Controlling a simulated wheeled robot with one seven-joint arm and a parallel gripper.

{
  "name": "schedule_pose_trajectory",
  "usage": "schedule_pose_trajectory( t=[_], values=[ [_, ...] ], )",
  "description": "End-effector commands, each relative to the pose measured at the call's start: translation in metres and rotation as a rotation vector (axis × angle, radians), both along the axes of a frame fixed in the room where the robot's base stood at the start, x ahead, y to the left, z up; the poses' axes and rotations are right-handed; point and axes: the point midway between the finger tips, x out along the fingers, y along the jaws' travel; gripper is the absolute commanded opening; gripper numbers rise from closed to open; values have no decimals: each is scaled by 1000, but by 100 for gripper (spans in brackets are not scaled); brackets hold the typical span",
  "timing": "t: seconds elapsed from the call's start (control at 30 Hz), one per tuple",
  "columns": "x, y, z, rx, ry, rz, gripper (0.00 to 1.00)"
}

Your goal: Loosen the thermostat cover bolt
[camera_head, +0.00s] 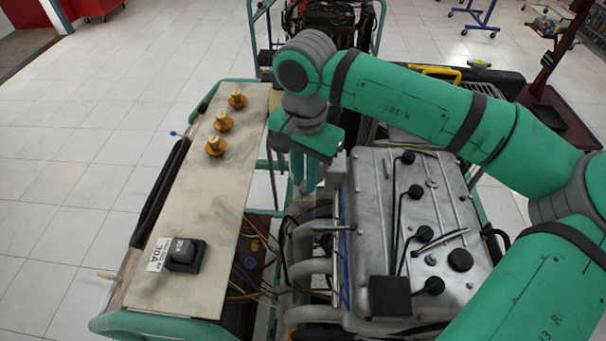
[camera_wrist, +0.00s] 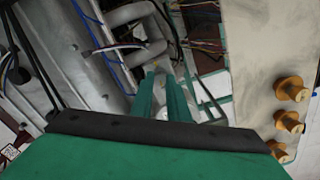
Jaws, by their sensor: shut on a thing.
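My gripper (camera_head: 306,180) points down beside the engine (camera_head: 372,210), in the gap between it and the beige panel. Its green fingers reach in among the pale pipes. In the wrist view the fingers (camera_wrist: 164,82) are close together, shut on a small part at the pipework, which I take to be the thermostat cover bolt. The bolt is mostly hidden by the fingers, and its turn cannot be told. The thermostat cover cannot be clearly made out from the pipes around it.
The beige panel (camera_head: 190,215) with brass knobs (camera_head: 222,122) and a black switch block (camera_head: 186,255) stands left of my gripper. Silver pipes (camera_head: 306,268), loose wires (camera_head: 250,275) and the teal frame (camera_head: 262,165) crowd the gap. Open tiled floor (camera_head: 95,110) lies left.

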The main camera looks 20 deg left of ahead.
Motion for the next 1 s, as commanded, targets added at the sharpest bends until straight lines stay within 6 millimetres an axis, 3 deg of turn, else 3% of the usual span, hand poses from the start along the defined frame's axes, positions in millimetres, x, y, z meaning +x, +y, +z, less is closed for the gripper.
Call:
schedule_pose_trajectory(
  t=[0.23, 0.27, 0.33, 0.73, 1.0],
  values=[
    [0, 1, 0, 4, 0, 1, 0],
    [0, 2, 0, 4, -1, 1, 20],
    [0, 2, 0, 4, -1, 2, 34],
    [-1, 4, 7, 3, -2, 6, 34],
    [-1, 4, 51, 2, -4, 5, 34]
  ],
)
